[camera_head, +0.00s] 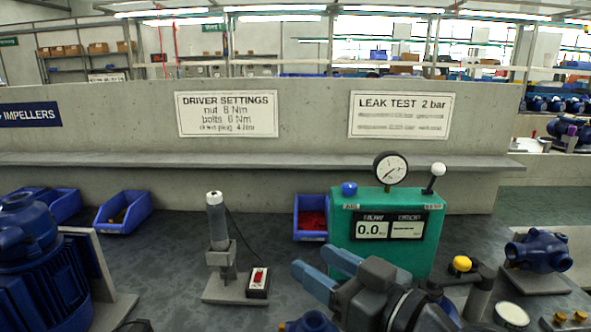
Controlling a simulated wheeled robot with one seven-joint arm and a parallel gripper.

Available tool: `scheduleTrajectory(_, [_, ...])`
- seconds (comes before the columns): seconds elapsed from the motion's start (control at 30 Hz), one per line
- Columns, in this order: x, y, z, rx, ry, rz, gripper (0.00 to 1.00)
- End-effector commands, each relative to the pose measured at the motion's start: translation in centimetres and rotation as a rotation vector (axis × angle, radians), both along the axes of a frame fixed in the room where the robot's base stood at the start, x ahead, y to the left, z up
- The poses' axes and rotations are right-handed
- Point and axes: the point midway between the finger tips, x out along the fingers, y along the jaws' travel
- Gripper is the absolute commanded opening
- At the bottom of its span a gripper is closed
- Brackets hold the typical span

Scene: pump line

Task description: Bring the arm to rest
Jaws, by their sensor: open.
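My gripper (312,259) shows at the lower middle with two blue fingers. They are spread apart and nothing is between them. My grey arm runs from it toward the bottom edge. In the picture the fingers lie in front of the left edge of the green leak tester (383,249). I cannot tell how far apart they are in depth.
A screwdriver stand (218,240) with a switch box (258,282) stands left of my gripper. A red-filled blue bin (311,217) is behind. A blue motor (40,265) fills the left edge. A blue pump housing (540,251) stands right. Bare bench shows around the stand.

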Motion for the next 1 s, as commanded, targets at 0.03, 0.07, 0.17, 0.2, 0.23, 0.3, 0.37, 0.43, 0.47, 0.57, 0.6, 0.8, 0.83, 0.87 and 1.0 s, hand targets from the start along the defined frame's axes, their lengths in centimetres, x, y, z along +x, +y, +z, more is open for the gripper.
scheduleTrajectory(0.03, [-0.4, -0.3, -0.6, 0.006, 0.015, -0.019, 0.54])
scheduleTrajectory(0.07, [-0.6, -0.6, -1.0, 0.009, 0.024, -0.032, 0.54])
scheduleTrajectory(0.17, [-1.5, -1.5, -2.3, 0.019, 0.051, -0.079, 0.54])
scheduleTrajectory(0.2, [-1.9, -1.9, -2.8, 0.024, 0.063, -0.102, 0.54])
scheduleTrajectory(0.23, [-2.3, -2.2, -3.4, 0.027, 0.073, -0.118, 0.54])
scheduleTrajectory(0.3, [-3.4, -3.1, -4.6, 0.034, 0.100, -0.165, 0.54])
scheduleTrajectory(0.37, [-4.7, -4.1, -5.7, 0.040, 0.122, -0.214, 0.54])
scheduleTrajectory(0.43, [-6.5, -5.4, -7.2, 0.043, 0.153, -0.276, 0.54])
scheduleTrajectory(0.47, [-7.4, -5.9, -7.7, 0.045, 0.164, -0.303, 0.54])
scheduleTrajectory(0.57, [-10.4, -7.8, -9.3, 0.043, 0.194, -0.390, 0.54])
scheduleTrajectory(0.6, [-11.6, -8.6, -9.7, 0.041, 0.206, -0.422, 0.54])
scheduleTrajectory(0.8, [-18.4, -11.9, -11.0, 0.011, 0.239, -0.565, 0.54])
scheduleTrajectory(0.83, [-19.5, -12.4, -11.0, 0.007, 0.241, -0.584, 0.54])
scheduleTrajectory(0.87, [-20.5, -12.8, -11.0, -0.001, 0.244, -0.602, 0.54])
scheduleTrajectory(1.0, [-25.5, -14.7, -10.3, -0.037, 0.249, -0.671, 0.54])
